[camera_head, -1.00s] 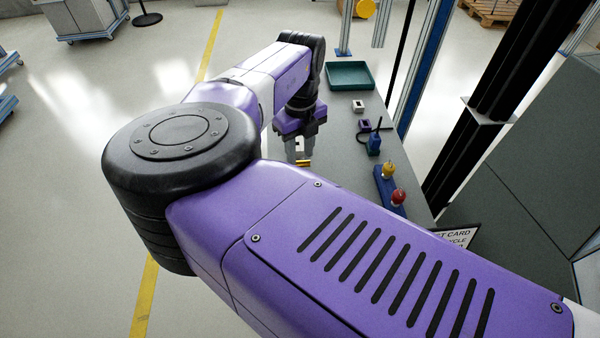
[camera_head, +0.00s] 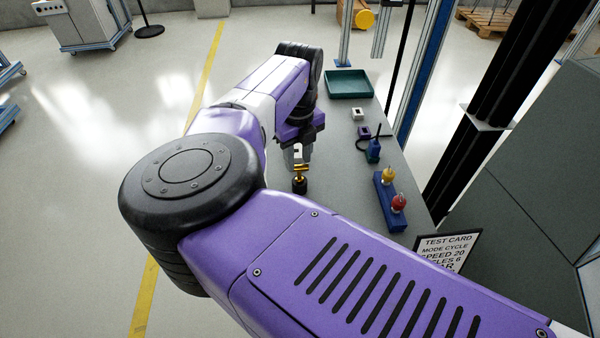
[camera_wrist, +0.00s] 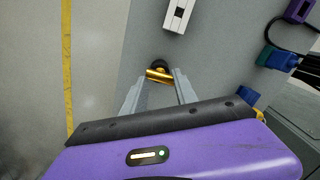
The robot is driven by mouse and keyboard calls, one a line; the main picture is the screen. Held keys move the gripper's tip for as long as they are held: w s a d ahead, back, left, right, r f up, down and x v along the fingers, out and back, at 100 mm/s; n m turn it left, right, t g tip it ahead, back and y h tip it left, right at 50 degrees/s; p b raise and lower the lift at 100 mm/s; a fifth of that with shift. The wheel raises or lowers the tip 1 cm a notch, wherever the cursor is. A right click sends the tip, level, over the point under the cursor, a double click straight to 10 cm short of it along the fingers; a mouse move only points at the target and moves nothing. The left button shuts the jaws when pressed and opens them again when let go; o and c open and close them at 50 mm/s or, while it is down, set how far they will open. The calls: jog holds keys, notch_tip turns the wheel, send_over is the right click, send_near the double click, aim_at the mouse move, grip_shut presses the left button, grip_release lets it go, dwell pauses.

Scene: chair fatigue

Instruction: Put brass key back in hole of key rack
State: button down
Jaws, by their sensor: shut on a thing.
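My gripper (camera_head: 301,160) is shut on the brass key (camera_head: 300,168), low over the left side of the grey bench. The key's gold crossbar shows between the fingertips in the wrist view (camera_wrist: 160,76). Its gold stem points down at a small black round piece (camera_head: 299,186), which also shows just beyond the crossbar in the wrist view (camera_wrist: 158,65). I cannot tell whether the stem is inside this piece or only above it. A blue block (camera_head: 384,188) with a yellow and a red knob stands to the right. I cannot make out for certain which thing is the key rack.
A green tray (camera_head: 349,84) sits at the bench's far end. A white block (camera_head: 358,114), a purple block (camera_head: 364,132) and a blue item with a black cable (camera_head: 374,152) stand along the right side. A test card (camera_head: 447,250) stands nearer. My arm hides the near bench.

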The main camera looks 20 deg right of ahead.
aim_at(300, 177)
jog(key=f, duration=0.1)
jog(key=s+f, duration=0.1)
jog(key=f, duration=0.1)
jog(key=shift+s+f, duration=0.15)
jog(key=shift+f, duration=0.05)
jog(key=shift+r+p, duration=1)
jog(key=shift+p, duration=0.2)
jog(key=shift+d+r+p, duration=0.1)
jog(key=shift+r+p, duration=0.55)
jog(key=shift+r, duration=0.35)
jog(key=shift+w+r, duration=0.2)
jog(key=shift+r+p, duration=1.85)
jog(key=shift+r, duration=0.1)
